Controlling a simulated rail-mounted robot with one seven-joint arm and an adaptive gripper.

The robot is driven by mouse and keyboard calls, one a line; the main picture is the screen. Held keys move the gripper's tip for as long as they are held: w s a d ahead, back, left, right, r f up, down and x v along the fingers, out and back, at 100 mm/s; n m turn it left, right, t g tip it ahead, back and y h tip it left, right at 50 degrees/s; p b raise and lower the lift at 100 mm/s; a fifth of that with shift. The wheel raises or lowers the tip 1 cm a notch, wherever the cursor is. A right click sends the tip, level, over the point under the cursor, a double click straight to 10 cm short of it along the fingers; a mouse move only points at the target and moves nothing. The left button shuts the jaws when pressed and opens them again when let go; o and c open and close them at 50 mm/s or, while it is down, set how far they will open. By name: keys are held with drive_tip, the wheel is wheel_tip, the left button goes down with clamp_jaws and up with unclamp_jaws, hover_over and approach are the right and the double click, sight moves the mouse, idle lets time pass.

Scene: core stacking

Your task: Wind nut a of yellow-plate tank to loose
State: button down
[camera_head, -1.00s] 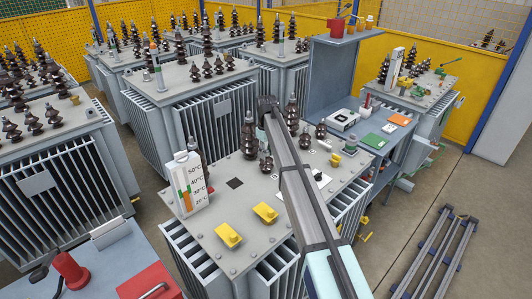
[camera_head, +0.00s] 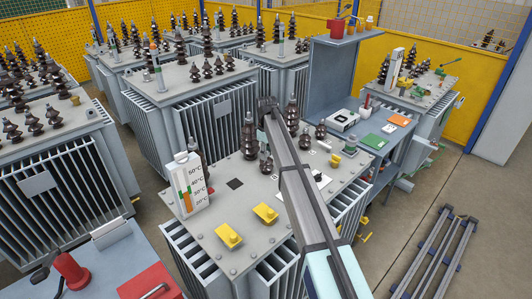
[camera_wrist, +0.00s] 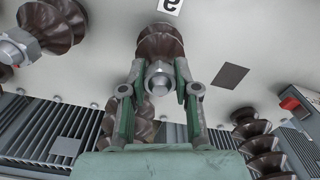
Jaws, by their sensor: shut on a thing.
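The tank (camera_head: 203,237) in the middle of the head view is grey, with two yellow blocks (camera_head: 265,212) and brown ribbed bushings on its lid. My gripper (camera_wrist: 159,86) has its two green fingers shut on the sides of a metal nut (camera_wrist: 158,75) at the tip of a brown bushing (camera_wrist: 160,41) in the wrist view. In the head view my arm reaches down over the lid. It hides the gripped nut and the fingertips. A letter marking the nut cannot be read.
Another bushing with a hex nut (camera_wrist: 19,47) stands at upper left in the wrist view. A thermometer gauge (camera_head: 189,187) stands on the tank's left corner. Other grey tanks (camera_head: 190,80) with bushings crowd behind.

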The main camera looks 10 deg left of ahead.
drive_tip(key=shift+n, duration=0.5)
drive_tip(key=n, duration=0.4)
drive_tip(key=shift+n, duration=0.4)
drive_tip(key=shift+p, duration=0.3)
drive_tip(key=n, duration=0.4)
drive_tip(key=shift+n, duration=0.4)
